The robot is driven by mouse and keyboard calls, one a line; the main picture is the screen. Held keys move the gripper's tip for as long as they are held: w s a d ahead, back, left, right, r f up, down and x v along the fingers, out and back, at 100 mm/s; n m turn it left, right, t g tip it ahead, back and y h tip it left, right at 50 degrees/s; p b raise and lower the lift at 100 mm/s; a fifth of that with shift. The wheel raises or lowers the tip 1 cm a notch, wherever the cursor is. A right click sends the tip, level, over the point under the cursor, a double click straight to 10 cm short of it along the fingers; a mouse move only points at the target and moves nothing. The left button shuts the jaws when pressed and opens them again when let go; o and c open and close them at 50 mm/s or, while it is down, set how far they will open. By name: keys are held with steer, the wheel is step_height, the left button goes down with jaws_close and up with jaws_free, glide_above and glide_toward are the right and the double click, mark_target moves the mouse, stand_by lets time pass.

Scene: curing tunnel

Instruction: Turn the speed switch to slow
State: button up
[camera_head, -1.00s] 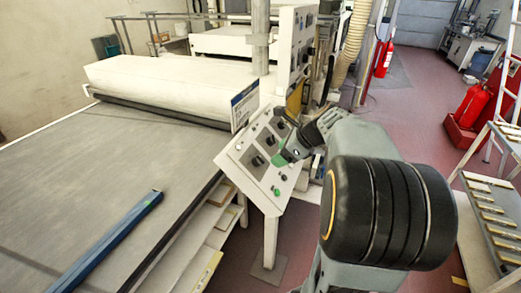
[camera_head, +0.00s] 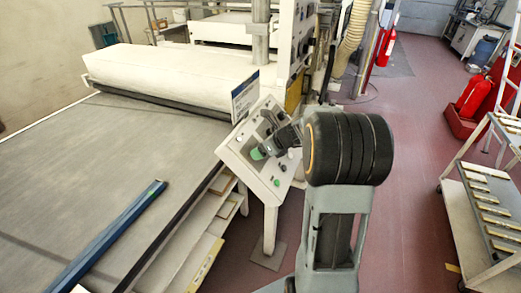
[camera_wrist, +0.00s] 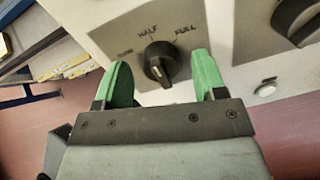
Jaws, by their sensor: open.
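The speed switch (camera_wrist: 160,62) is a black rotary knob on a pale panel in the wrist view. Lettering around it reads HALF above and FULL to the upper right, with a fainter word at the upper left that looks like SLOW. Where its pointer stands is hard to tell. My gripper (camera_wrist: 160,74) is open, with one green fingertip to the left of the knob and one to the right, and a gap on both sides. In the head view my gripper (camera_head: 262,150) is over the sloping control panel (camera_head: 235,160) and hides part of it.
A second black knob (camera_wrist: 296,18) and a small pale button (camera_wrist: 266,89) are to the right in the wrist view. The conveyor bed (camera_head: 90,160) with a blue bar (camera_head: 110,235) lies left of the panel. A wheeled rack (camera_head: 490,215) stands at the right; open floor lies between.

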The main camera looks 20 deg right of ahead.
steer(key=shift+w+a+f, duration=0.2)
steer(key=shift+w+f, duration=0.1)
steer(key=shift+f, duration=0.05)
steer(key=shift+c, duration=0.3)
steer(key=c, duration=0.9)
